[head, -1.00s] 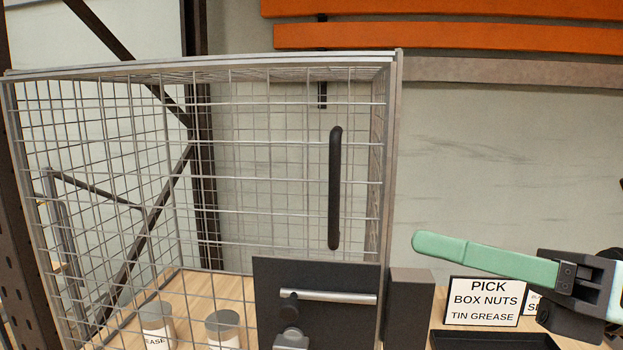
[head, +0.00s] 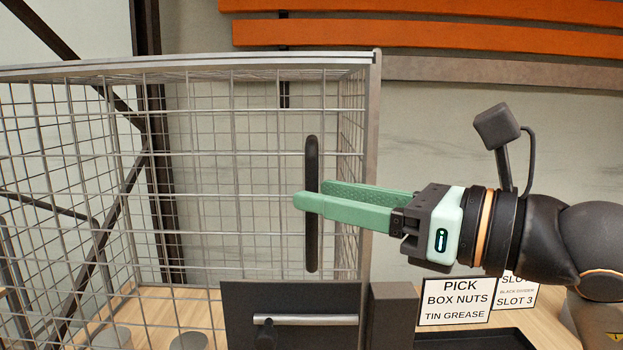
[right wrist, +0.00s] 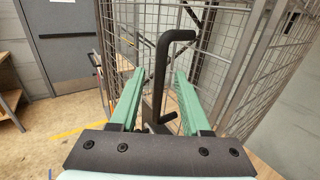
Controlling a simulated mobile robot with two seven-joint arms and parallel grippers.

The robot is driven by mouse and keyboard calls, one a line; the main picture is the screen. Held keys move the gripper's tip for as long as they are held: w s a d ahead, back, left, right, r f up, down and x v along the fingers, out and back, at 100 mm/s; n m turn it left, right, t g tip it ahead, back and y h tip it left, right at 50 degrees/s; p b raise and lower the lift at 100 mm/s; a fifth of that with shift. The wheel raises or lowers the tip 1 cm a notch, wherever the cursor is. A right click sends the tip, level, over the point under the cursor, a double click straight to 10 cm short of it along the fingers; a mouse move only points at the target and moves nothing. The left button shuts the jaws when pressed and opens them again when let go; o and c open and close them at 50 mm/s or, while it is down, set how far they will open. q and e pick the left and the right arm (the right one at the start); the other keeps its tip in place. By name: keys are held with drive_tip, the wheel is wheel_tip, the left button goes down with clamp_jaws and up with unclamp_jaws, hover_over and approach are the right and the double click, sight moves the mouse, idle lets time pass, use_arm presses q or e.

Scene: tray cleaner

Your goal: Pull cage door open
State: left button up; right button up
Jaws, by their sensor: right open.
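The wire cage (head: 230,150) stands on a wooden surface, and its front door shows as a closed grid of metal bars. A long black upright handle (head: 311,250) is fixed near the right side of the door. My right gripper (head: 310,195) comes in from the right at mid-height of the handle. It is open, with one green finger on the near side and the other behind. In the right wrist view the black handle (right wrist: 162,75) stands between the two parted fingers (right wrist: 152,95), apart from both. My left gripper is not in view.
A dark latch plate (head: 290,310) with a silver bar sits at the lower door, beside a dark block (head: 393,315). A sign (head: 455,302) and black tray (head: 480,340) are to the right. Round tins (head: 188,341) stand inside the cage.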

drive_tip(key=shift+x, duration=1.4)
drive_tip(key=shift+c, duration=0.3)
clamp_jaws()
